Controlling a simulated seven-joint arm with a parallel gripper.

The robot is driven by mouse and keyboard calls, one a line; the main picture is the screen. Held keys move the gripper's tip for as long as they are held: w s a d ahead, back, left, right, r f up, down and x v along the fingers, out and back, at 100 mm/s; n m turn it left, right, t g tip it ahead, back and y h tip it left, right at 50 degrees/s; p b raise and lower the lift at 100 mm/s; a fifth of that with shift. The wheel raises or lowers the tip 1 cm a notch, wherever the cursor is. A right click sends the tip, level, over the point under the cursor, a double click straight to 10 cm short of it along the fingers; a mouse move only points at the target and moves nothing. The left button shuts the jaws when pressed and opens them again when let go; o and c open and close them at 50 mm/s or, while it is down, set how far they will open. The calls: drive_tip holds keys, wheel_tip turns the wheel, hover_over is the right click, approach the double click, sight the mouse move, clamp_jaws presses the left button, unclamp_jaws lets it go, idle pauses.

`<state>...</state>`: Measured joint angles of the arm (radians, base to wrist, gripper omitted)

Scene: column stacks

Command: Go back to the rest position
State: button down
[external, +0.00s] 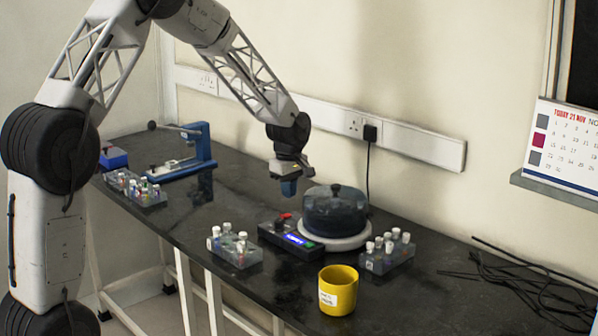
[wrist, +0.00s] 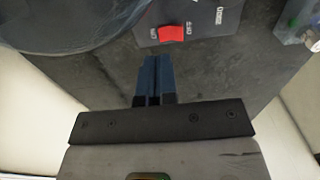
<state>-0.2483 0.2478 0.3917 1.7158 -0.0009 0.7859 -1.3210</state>
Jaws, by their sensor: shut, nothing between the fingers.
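My gripper (external: 289,187) hangs above the dark bench, just left of a round machine with a dark domed lid (external: 335,210) on a white base. In the wrist view my gripper (wrist: 155,62) points down with its blue fingers together and nothing between them. Below it, a control box (external: 290,238) with a lit blue display and a red switch (wrist: 171,34) stands beside the machine. My fingers are apart from both the box and the lid.
Racks of capped vials stand at left (external: 135,188), middle (external: 234,246) and right (external: 388,252). A yellow cup (external: 338,290) is near the front edge. A blue-framed device (external: 200,147) is at the back left. Black cables (external: 530,285) lie at right.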

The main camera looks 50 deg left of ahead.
drive_tip(key=shift+r, duration=0.1)
idle(0.4)
drive_tip(key=s+d+r+m+t, duration=0.1)
drive_tip(key=s+d+r+m, duration=0.5)
drive_tip(key=s+r, duration=0.45)
drive_tip(key=s+d+r+m, duration=0.3)
drive_tip(key=s+d+r, duration=0.4)
drive_tip(key=s+r, duration=0.4)
drive_tip(key=s+d+m, duration=0.3)
drive_tip(key=s+m, duration=0.1)
drive_tip(key=s, duration=0.9)
drive_tip(key=s+d+r+m+t, duration=0.1)
drive_tip(key=s+d+m, duration=0.3)
drive_tip(key=s, duration=0.9)
drive_tip(key=shift+s+m+t, duration=0.3)
drive_tip(key=shift+m, duration=0.3)
